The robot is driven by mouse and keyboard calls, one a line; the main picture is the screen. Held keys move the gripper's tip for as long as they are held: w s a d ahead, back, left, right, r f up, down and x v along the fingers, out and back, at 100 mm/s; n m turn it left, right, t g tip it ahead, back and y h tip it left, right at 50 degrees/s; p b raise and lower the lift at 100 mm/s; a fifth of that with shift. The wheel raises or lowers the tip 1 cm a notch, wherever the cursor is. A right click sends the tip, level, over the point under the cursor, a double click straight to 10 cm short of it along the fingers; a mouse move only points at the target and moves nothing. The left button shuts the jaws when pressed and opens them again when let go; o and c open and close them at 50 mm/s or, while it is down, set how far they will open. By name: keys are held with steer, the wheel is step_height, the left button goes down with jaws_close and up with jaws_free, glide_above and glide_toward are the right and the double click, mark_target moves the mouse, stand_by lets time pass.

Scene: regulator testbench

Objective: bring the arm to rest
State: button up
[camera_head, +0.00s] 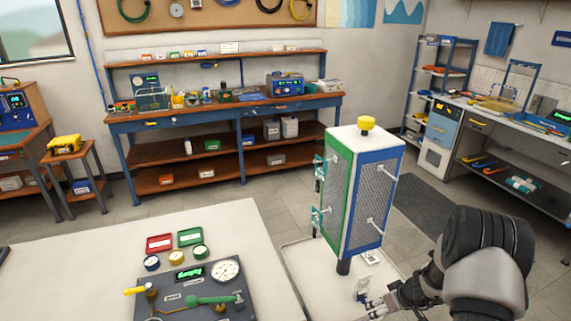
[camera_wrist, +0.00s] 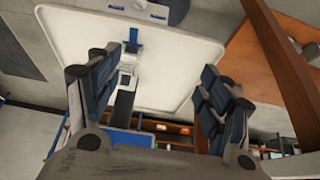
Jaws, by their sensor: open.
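My arm comes in from the lower right of the head view, and my gripper (camera_head: 374,306) is low at its end, in front of the green, white and blue mesh-sided cabinet (camera_head: 361,195). In the wrist view my gripper (camera_wrist: 163,72) has its two dark fingers spread wide apart, with nothing held between them. Beyond the fingers, a white rimmed tray (camera_wrist: 185,85) fills the middle of that view. A small white item with a dark and blue part shows on it, between the fingers; I cannot tell what it is.
A white table (camera_head: 80,270) at the lower left holds a grey gauge panel (camera_head: 165,285), a red tray (camera_head: 159,243) and a green tray (camera_head: 190,237). A yellow knob (camera_head: 366,125) tops the cabinet. A long workbench (camera_head: 225,112) stands behind. Grey floor lies between.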

steer(key=s+a+r+y, duration=0.1)
steer(key=a+r, duration=0.6)
steer(key=r, duration=0.6)
steer(key=s+a+r+y, duration=0.15)
steer(key=a+r, duration=0.55)
steer(key=r, duration=0.7)
steer(key=s+a+r+h, duration=0.1)
steer(key=s+a+r, duration=0.3)
steer(key=s+r, duration=0.25)
steer(key=s+r+m+h, duration=0.1)
steer(key=s+r+m, duration=0.1)
steer(key=s, duration=0.8)
steer(key=s+d+r+m+h, duration=0.1)
steer(key=s+r+m+h, duration=0.1)
steer(key=s, duration=0.9)
steer(key=shift+s+r, duration=0.15)
steer(key=shift+r, duration=0.2)
